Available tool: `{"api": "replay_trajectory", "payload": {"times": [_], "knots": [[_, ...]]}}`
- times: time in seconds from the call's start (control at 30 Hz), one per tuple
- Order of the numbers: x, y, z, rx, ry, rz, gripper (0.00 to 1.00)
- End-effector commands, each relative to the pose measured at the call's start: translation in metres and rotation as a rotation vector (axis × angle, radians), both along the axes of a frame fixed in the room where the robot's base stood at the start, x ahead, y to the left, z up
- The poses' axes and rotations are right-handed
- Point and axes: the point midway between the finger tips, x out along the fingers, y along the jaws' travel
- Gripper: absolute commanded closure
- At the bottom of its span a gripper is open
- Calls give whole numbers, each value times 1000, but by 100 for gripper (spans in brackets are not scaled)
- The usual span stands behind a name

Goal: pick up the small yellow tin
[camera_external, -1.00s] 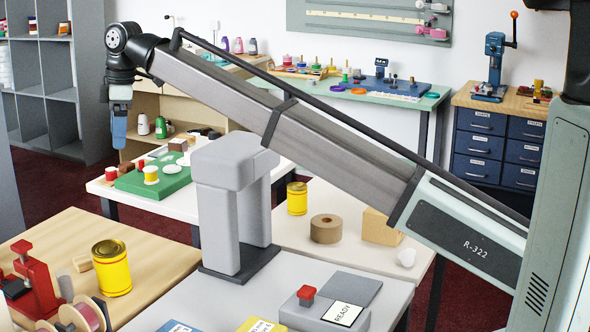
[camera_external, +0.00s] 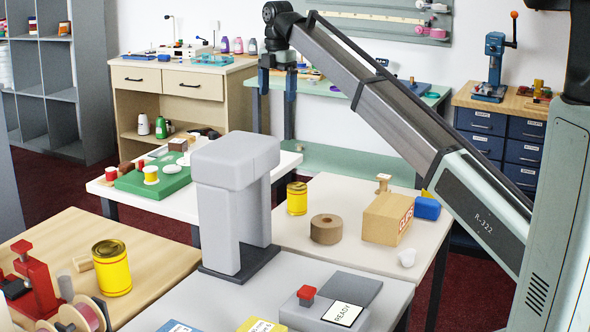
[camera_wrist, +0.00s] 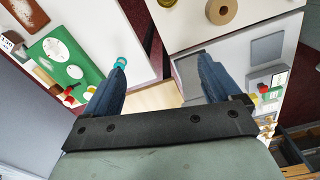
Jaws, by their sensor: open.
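The smaller yellow tin (camera_external: 297,198) stands upright on the white table, left of a brown tape roll, in the external view. A larger-looking yellow tin (camera_external: 112,268) with a gold lid stands on the wooden table at front left. My gripper (camera_external: 277,92) is raised well above the tables, farther back than the smaller tin and apart from it. The wrist view shows its two blue fingers (camera_wrist: 161,60) spread wide with nothing held between them. No yellow tin shows clearly in the wrist view; a gold-coloured thing is cut off at its top edge.
A green board (camera_external: 140,187) with spools lies on the left white table.

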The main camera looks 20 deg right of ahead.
Motion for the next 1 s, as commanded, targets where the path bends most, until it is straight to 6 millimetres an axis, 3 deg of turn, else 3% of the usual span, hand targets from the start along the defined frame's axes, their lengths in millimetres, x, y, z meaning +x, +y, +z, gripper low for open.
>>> {"api": "replay_trajectory", "payload": {"times": [0.03,0.2,0.7,0.8,1.0], "knots": [[4,-18,0,-3,1,12,9],[13,-68,0,-14,8,64,9],[10,-63,-150,-14,12,68,9],[11,-63,-169,-14,9,68,9],[12,-62,-185,-13,8,68,9]]}}
